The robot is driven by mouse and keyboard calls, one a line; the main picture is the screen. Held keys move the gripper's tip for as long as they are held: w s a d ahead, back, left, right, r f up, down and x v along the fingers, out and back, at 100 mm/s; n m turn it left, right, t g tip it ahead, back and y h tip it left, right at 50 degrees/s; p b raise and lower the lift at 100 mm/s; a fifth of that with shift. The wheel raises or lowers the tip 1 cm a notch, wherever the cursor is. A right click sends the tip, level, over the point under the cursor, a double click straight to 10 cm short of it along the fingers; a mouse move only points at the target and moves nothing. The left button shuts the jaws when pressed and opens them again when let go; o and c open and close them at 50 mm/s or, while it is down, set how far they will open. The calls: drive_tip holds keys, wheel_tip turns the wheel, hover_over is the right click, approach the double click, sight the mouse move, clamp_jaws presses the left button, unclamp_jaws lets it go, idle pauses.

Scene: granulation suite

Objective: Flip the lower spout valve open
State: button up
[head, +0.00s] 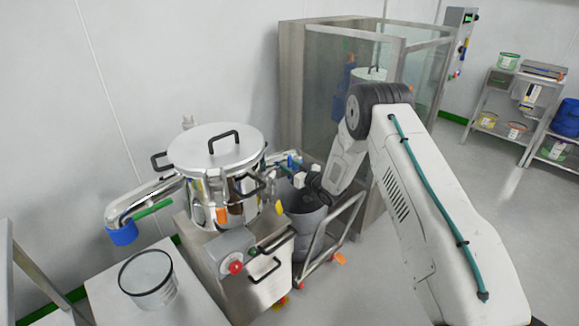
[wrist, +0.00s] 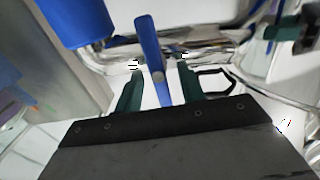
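A steel vessel (head: 216,190) with a lidded top has a pipe spout on each side. The right spout carries a blue lever (head: 293,160), and my gripper (head: 300,181) is right beside it. In the wrist view the blue lever (wrist: 149,40) reaches down between the green fingers of my gripper (wrist: 159,67). The fingers are apart with a gap on each side of the lever. The lever's lower end lies between them, over the steel pipe (wrist: 215,48). The left spout (head: 150,198) has a green handle (head: 153,209). I cannot tell which spout is the lower one.
A blue spout end (wrist: 88,22) is close at the left of the wrist view. A grey bin (head: 306,222) on a wheeled cart stands below my gripper. A control box with a red button (head: 235,267) is in front of the vessel. A clear container (head: 148,280) stands front left.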

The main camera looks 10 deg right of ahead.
drive_tip(key=shift+w+a, duration=0.15)
drive_tip(key=shift+w, duration=0.15)
clamp_jaws()
